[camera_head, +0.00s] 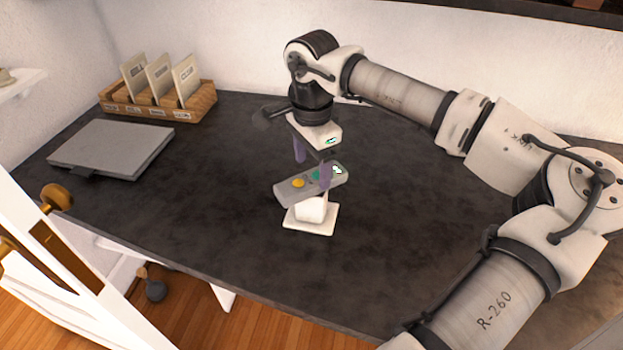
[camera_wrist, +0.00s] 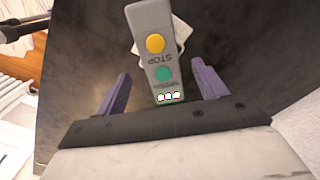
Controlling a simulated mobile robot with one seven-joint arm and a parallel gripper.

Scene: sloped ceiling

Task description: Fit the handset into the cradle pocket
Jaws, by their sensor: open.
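The handset (camera_head: 285,191) is a grey bar with a yellow button and a green button. It lies tilted on top of the white cradle (camera_head: 312,212), which has a square base on the dark table. I cannot tell whether it is down in the pocket. My gripper (camera_head: 312,167) is open above and around the handset's far end, one purple finger on each side. In the wrist view the handset (camera_wrist: 160,56) lies between the spread fingers (camera_wrist: 162,76), with visible gaps on both sides. The cradle (camera_wrist: 181,28) is mostly hidden beneath it there.
A grey flat closed case (camera_head: 112,148) lies on the left of the table (camera_head: 200,210). A wooden rack (camera_head: 160,104) with several cards stands at the back left. White walls rise behind. The table around the cradle is clear.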

